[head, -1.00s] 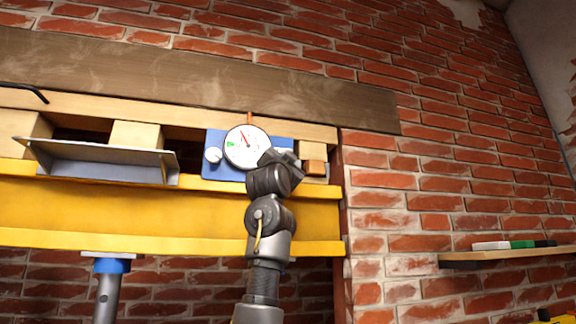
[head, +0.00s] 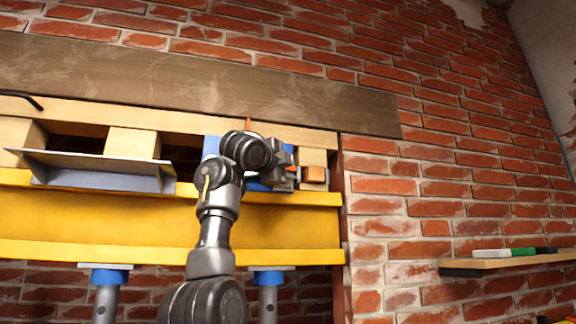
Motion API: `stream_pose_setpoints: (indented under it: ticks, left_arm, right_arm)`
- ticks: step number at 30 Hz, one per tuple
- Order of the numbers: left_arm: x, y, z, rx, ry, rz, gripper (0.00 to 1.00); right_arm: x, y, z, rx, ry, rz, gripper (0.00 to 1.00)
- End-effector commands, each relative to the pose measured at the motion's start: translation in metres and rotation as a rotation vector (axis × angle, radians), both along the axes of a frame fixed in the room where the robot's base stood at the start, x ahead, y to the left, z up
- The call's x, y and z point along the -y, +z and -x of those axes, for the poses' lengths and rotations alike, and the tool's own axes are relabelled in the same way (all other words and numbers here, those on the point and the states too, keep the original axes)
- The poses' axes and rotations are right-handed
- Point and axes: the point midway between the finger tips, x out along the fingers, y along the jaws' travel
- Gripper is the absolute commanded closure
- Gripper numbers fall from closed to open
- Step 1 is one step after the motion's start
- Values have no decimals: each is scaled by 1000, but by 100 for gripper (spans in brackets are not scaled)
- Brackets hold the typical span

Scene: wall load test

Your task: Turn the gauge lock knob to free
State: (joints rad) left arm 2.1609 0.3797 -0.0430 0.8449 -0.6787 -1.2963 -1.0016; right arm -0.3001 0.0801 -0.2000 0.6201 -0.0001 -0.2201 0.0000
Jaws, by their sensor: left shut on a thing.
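My left gripper (head: 289,172) is at the right end of the blue gauge plate (head: 258,186), beside a small wooden block. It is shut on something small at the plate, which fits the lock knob. The knob itself is hidden by the gripper and wrist. My left wrist also covers the round white dial gauge and the pale knob left of it. Only bits of the blue plate show around the arm. The knob's setting cannot be read. My right gripper is out of view.
The orange-faced wooden block (head: 314,174) sits close right of the gripper. A yellow steel beam (head: 110,218) runs below, on blue-topped props (head: 268,278). A grey angled plate (head: 95,162) lies left on the beam. A shelf (head: 510,261) hangs at right.

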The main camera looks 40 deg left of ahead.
Motion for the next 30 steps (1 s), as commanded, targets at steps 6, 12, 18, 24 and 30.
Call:
stream_pose_setpoints:
  ticks: [6,12,18,24,30]
  left_arm:
    - [0,0,0,-67,0,-46,99]
    - [0,-1,0,-92,0,-63,99]
    - [0,-1,0,-95,0,-67,99]
    - [0,-1,-1,-95,0,-67,99]
    - [0,-1,0,-95,0,-66,62]
  right_arm:
    - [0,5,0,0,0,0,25]
    - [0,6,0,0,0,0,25]
    - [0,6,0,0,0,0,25]
    - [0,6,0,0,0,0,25]
    - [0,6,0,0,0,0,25]
